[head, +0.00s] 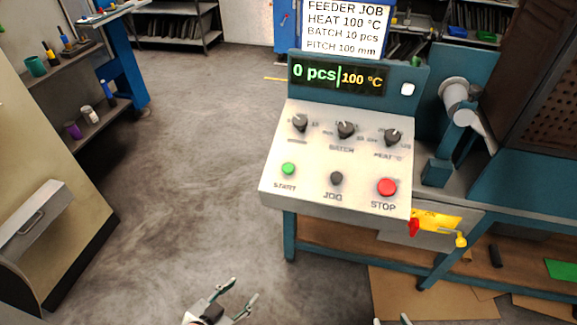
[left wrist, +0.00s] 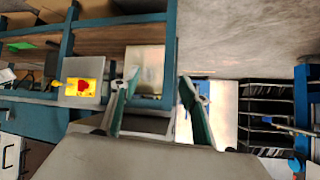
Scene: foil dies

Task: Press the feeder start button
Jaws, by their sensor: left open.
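The green START button (head: 288,169) is at the front left of the sloped white control panel (head: 312,200) in the head view. A black JOG knob (head: 336,178) and a red STOP button (head: 387,187) are to its right. The display (head: 338,76) reads 0 pcs and 100 °C. My left gripper (head: 244,288) is open and empty, below and left of the panel, apart from it. Its spread fingers also show in the left wrist view (left wrist: 157,78). Only the fingertips of my right gripper (head: 391,320) show at the bottom edge, apart.
Three dark dials, including the BATCH dial (head: 345,130), sit above the buttons. A job card (head: 345,28) reads heat 100 °C, batch 10 pcs, pitch 100 mm. A yellow plate with a red handle (head: 414,228) is right of the panel. Floor left of it is clear.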

